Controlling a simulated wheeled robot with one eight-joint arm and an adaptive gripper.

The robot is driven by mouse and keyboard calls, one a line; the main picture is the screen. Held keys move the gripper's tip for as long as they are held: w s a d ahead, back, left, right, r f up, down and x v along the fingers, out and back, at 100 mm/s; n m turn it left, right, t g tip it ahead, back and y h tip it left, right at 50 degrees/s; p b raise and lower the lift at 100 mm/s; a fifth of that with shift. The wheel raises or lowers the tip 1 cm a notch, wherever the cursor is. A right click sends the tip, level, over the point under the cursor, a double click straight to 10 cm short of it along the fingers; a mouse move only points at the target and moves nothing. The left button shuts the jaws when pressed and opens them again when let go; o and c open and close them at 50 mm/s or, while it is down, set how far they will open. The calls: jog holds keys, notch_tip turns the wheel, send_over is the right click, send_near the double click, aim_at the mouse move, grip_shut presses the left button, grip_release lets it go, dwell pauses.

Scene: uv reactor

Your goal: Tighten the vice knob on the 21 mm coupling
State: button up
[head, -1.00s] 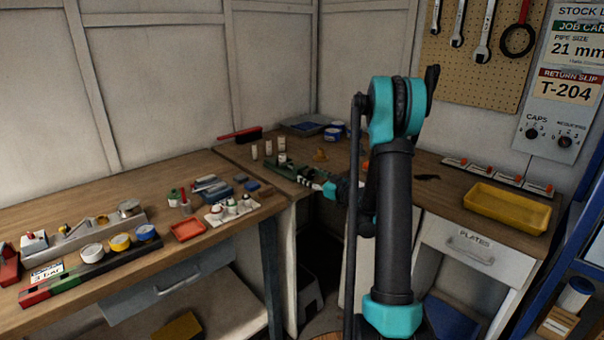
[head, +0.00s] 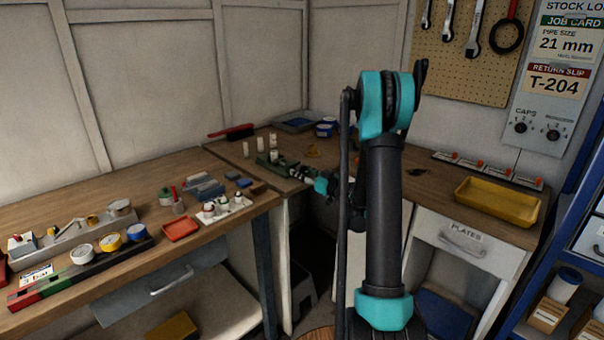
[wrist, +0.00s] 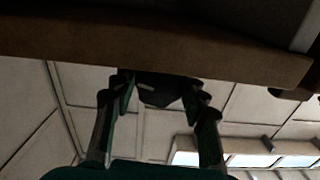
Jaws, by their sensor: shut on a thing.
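The green vice (head: 270,163) sits at the front edge of the bench near the corner. My gripper is at its front end in the head view (head: 306,176), small and partly hidden by my arm. In the wrist view my gripper (wrist: 160,92) has its two fingers on either side of a dark knob (wrist: 160,95) and is shut on it. The knob is at the bench edge (wrist: 150,50), which crosses the top of this view. The 21 mm coupling cannot be made out clearly at the vice.
White cylinders (head: 273,141) stand behind the vice. A white tray of fittings (head: 228,210) and a red tray (head: 181,229) lie to its left. A yellow tray (head: 495,200) is on the right bench. The job card (head: 568,45) reads 21 mm.

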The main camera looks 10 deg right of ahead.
jog(key=m, duration=0.3)
dwell(0.4)
jog(key=o, duration=1.2)
jog(key=shift+c, duration=0.2)
